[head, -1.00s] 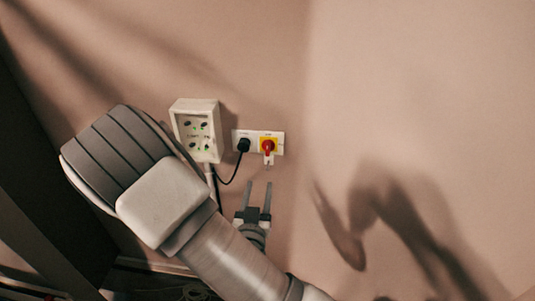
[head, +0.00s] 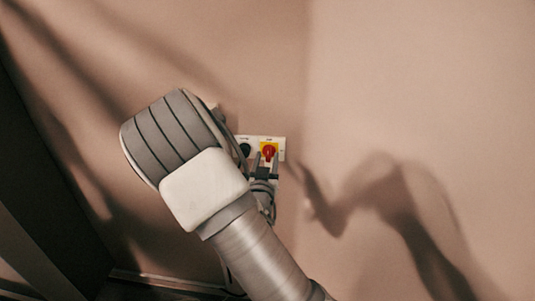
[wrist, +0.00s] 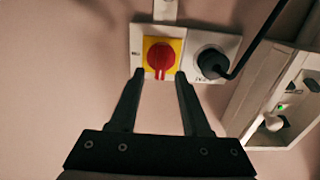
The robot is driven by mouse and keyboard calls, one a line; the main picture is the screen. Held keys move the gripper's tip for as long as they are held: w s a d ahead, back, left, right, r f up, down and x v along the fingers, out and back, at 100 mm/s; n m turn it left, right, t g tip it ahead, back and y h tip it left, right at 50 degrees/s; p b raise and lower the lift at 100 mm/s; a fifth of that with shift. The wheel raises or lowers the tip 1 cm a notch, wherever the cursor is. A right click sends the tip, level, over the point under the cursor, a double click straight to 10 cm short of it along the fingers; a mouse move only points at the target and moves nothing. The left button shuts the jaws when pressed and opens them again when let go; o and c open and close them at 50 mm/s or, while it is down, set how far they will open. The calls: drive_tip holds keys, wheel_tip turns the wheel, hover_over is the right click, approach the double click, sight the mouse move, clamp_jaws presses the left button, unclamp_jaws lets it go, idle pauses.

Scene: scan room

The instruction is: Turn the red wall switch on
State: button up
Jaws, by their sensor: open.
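The red wall switch (head: 268,151) is a rotary knob on a yellow square, on the right half of a white wall plate. In the wrist view the red knob (wrist: 160,56) sits upper centre, its ridge with a pale stripe pointing close to straight down. The small lettering beside it is too blurred to read. My gripper (head: 266,161) is open and empty just below the knob in the head view. In the wrist view the fingertips of my gripper (wrist: 159,74) lie on either side of the knob's lower end. I cannot tell whether they touch it.
A black plug (wrist: 212,63) with a cable sits beside the switch on the same plate (wrist: 137,42). A white box (wrist: 262,115) with sockets and a green light stands out from the wall at the right of the wrist view. The wall right of the switch is bare in the head view.

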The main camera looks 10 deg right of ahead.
drive_tip(key=shift+x, duration=1)
clamp_jaws()
